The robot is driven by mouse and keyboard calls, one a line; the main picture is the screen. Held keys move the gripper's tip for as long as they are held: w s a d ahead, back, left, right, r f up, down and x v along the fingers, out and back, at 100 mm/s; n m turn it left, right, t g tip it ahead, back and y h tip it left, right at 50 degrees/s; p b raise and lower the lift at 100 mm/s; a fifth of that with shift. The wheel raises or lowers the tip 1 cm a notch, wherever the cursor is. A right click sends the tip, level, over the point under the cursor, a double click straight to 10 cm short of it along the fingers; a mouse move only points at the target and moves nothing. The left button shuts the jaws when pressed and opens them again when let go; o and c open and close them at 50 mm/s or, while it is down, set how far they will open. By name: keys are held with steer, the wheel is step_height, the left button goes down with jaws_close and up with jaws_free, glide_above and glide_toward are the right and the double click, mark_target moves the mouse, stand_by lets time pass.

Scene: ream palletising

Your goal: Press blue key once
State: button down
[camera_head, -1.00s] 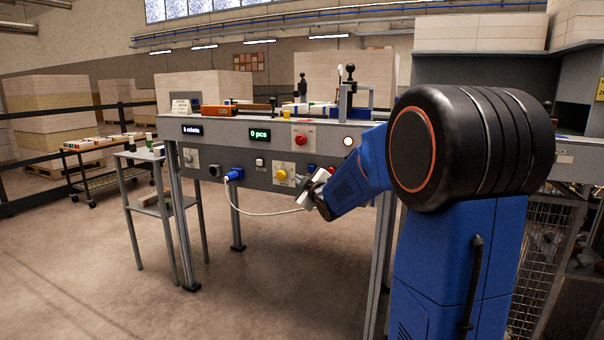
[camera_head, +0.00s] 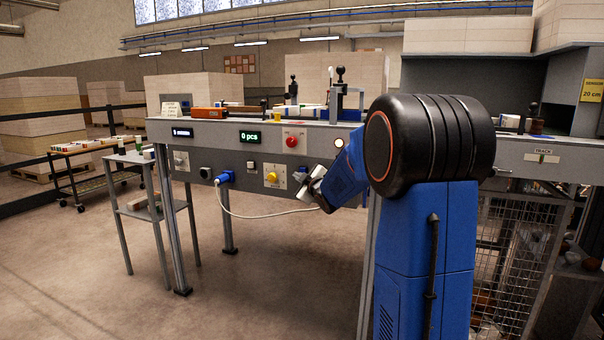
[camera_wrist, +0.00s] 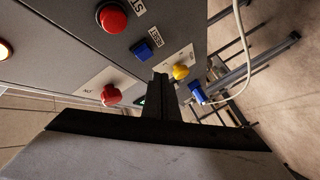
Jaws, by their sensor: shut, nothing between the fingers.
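The blue key (camera_wrist: 146,48), by a RESET label, sits on the grey panel in the wrist view. It stands between a red button (camera_wrist: 112,17) and a yellow knob (camera_wrist: 180,71). In the head view I cannot clearly make the key out near my gripper. My gripper (camera_wrist: 160,78) is shut and empty, its dark fingers pointing toward the panel. In the wrist view its tips appear just below the blue key; I see no clear contact. In the head view my gripper (camera_head: 299,179) is in front of the panel, right of the yellow knob (camera_head: 271,177).
A blue plug (camera_head: 227,177) with a hanging white cable (camera_head: 262,214) is left of the yellow knob. A red knob (camera_wrist: 110,95) is also near my fingers. The counter display (camera_head: 250,137) reads 0 pcs. A small side table (camera_head: 130,160) stands left; floor in front is open.

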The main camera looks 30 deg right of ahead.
steer(key=shift+w+d, duration=0.7)
steer(key=shift+d, duration=0.15)
steer(key=shift+w+d, duration=0.5)
steer(key=shift+d, duration=0.2)
stand_by(2.5)
steer(key=shift+a, duration=0.1)
steer(key=shift+s+a, duration=0.55)
steer(key=shift+a, duration=0.05)
stand_by(0.4)
steer(key=shift+s+a, duration=0.8)
steer(key=shift+a, duration=0.2)
steer(key=shift+s+a, duration=0.75)
steer(key=shift+a, duration=0.25)
